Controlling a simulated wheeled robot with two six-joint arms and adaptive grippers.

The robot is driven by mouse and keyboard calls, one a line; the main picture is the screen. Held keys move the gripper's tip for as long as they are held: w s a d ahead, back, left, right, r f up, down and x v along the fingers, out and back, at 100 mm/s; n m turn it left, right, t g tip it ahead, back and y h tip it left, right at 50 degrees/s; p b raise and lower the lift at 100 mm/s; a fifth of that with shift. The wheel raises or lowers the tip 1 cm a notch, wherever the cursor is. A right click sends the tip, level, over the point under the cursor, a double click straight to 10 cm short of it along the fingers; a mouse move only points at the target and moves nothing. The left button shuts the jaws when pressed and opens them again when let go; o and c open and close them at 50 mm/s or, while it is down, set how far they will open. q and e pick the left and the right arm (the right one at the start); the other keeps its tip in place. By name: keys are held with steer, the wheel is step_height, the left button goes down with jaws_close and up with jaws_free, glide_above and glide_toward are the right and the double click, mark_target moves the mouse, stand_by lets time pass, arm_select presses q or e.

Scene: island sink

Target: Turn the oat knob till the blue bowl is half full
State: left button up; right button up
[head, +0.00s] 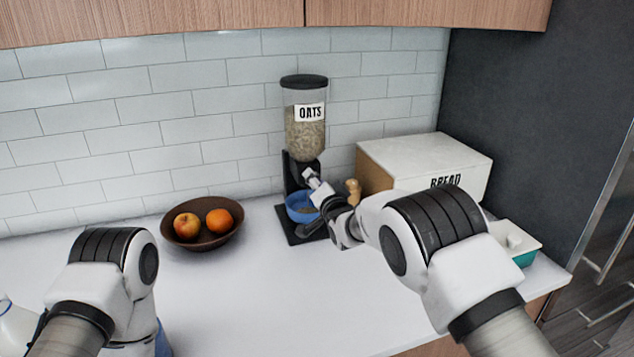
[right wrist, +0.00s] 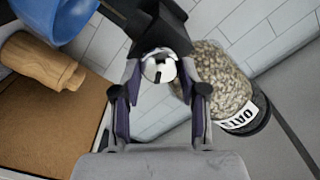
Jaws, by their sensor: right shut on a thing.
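The oat dispenser (head: 304,135) stands against the tiled wall, its clear hopper labelled OATS and holding oats. Its hopper also shows turned over in the right wrist view (right wrist: 222,82). My right gripper (head: 311,180) is shut on the dispenser's pale round knob (right wrist: 159,69), between its two fingers. The blue bowl (head: 294,207) sits on the dispenser's black base under the outlet, partly hidden by my gripper. Some oats seem to show in it, but the level cannot be told. The bowl also shows in the right wrist view (right wrist: 52,18). My left gripper is out of view.
A brown bowl (head: 186,241) with an apple and an orange stands left of the dispenser. A bread box (head: 405,158), a wooden shaker (head: 353,190) and a white-and-teal butter dish (head: 527,250) are to the right. The counter's front middle is clear.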

steer(key=o, duration=0.9)
steer(key=shift+c, duration=0.2)
steer(key=shift+o, duration=1.4)
steer(key=shift+w+a+f, duration=0.1)
steer(key=shift+a, duration=0.05)
steer(key=v, duration=0.7)
steer(key=shift+s, duration=0.2)
